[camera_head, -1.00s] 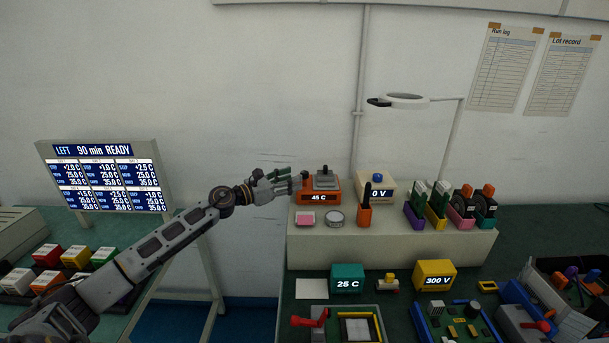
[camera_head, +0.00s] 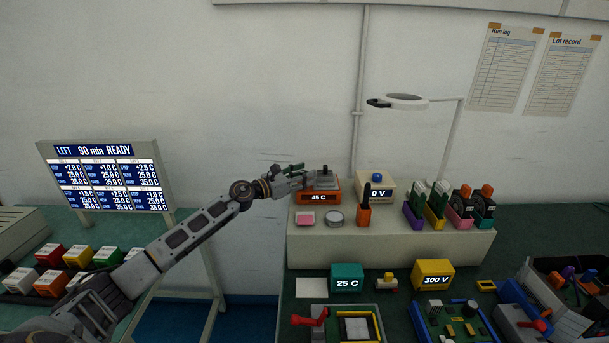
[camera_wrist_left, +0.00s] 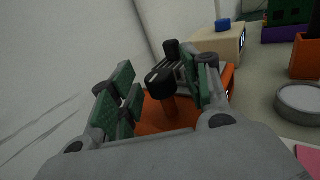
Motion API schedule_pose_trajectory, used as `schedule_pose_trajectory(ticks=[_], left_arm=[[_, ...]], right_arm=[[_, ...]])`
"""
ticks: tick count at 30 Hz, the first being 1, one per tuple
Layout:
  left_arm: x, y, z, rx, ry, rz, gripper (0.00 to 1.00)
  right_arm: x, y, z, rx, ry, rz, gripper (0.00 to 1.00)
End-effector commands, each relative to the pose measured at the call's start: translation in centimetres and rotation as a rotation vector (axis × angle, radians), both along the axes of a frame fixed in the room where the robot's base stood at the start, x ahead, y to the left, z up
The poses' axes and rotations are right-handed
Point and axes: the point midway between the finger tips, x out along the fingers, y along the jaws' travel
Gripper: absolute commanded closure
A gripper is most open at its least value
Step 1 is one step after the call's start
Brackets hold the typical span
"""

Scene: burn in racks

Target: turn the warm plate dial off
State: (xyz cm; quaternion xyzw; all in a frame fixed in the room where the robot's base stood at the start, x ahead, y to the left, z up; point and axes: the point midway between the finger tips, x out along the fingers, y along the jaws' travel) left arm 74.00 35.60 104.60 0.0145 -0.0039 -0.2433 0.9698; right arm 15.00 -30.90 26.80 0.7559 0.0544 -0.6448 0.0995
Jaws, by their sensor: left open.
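The warm plate (camera_head: 332,187) is an orange box reading "45 C" on the raised pale shelf, with a grey block on top. It also shows in the left wrist view (camera_wrist_left: 145,124). A black knob with a white mark (camera_wrist_left: 158,83), which looks like its dial, stands on an orange stem there. My left gripper (camera_head: 306,176) is open at the left side of the warm plate. In the left wrist view its green-padded fingers (camera_wrist_left: 158,92) lie on both sides of the black knob; I cannot tell whether they touch it. My right gripper is not in view.
A cream box reading "0 V" (camera_head: 376,187) with a blue knob is to the right of the warm plate. An orange pen cup (camera_head: 364,217), a round grey dish (camera_head: 335,217) and a pink pad (camera_head: 305,218) are in front. Wall space above the warm plate is free.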

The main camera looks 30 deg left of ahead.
Motion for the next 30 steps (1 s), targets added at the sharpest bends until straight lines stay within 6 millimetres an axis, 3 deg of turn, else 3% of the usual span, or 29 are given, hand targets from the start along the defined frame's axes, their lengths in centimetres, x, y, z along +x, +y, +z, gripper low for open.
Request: schedule_pose_trajectory(ticks=[14,25,30], left_arm=[[0.43,-0.26,-0.03,0.000,0.001,-0.001,0.53],[0.42,-0.25,-0.03,0.000,0.001,0.000,0.99],[0.42,-0.24,-0.01,0.000,0.001,0.001,0.99]], right_arm=[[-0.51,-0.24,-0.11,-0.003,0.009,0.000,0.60],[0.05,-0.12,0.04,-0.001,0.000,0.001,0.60],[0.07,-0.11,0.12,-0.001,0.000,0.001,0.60]])
